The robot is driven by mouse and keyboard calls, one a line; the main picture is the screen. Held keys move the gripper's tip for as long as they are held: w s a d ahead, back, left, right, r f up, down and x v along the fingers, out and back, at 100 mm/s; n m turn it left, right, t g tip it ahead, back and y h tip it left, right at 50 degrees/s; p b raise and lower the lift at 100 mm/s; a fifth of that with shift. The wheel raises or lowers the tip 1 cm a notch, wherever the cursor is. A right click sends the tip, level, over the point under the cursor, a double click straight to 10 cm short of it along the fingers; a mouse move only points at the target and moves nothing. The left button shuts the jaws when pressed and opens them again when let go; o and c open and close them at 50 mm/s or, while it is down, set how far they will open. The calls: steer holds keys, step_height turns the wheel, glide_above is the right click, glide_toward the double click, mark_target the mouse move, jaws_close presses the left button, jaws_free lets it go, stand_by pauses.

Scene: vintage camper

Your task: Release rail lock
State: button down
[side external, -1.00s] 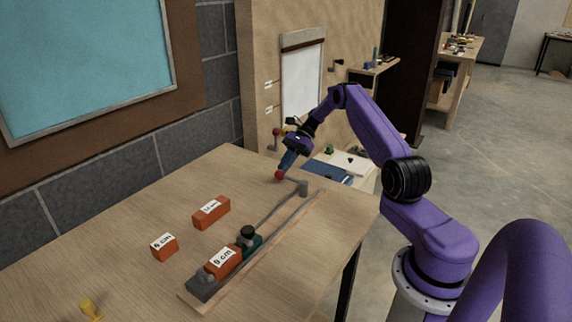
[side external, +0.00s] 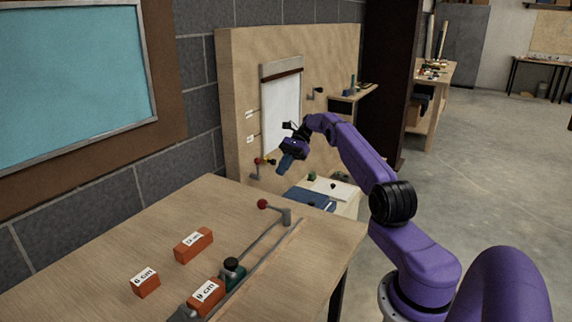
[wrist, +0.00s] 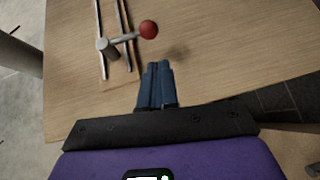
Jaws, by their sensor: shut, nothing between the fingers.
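The rail lock is a grey post with a lever arm ending in a red ball knob (side external: 263,204), at the far end of the rail (side external: 262,250) on the wooden table. The red knob also shows in the wrist view (wrist: 148,29), with its arm running left to the grey post (wrist: 108,47). My gripper (side external: 284,163) is above the table's far end, higher than the knob and apart from it. In the wrist view its blue fingers (wrist: 157,72) are closed together and empty, just below and right of the knob.
A green slider with a black knob (side external: 232,270) sits on the rail beside an orange 9 cm block (side external: 206,294). Two more orange blocks, 6 cm (side external: 145,281) and another (side external: 193,244), lie left of the rail. A wooden panel (side external: 235,110) stands behind.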

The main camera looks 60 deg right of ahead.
steer(key=shift+v, duration=0.85)
steer(key=w+a+r+n+g+h, duration=0.1)
steer(key=a+r+n, duration=0.2)
steer(key=a, duration=0.6)
steer(key=w+a+r+n+g+h, duration=0.1)
steer(key=a+r+n+g+h, duration=0.15)
steer(key=a, duration=0.65)
steer(key=w+a+r+n+g+h, duration=0.15)
steer(key=a+n, duration=0.25)
steer(key=a, duration=0.4)
steer(key=s+a+r+n+h, duration=0.1)
steer(key=s+a+r+n, duration=0.2)
steer(key=s+a+n, duration=0.55)
steer(key=s+a+n+t+h, duration=0.1)
steer(key=s+a+n+h, duration=0.15)
steer(key=s+a, duration=0.4)
steer(key=s+a+n+t+h, duration=0.1)
steer(key=s+a+n, duration=0.2)
steer(key=s, duration=0.7)
steer(key=s+d+f+n+t, duration=0.1)
steer(key=s+d+n, duration=0.3)
steer(key=s+n, duration=0.4)
steer(key=s+f, duration=0.1)
steer(key=s, duration=0.4)
steer(key=shift+d+f+n+t, duration=0.2)
steer(key=shift+d+n+t, duration=0.05)
steer(key=shift+n+t, duration=0.15)
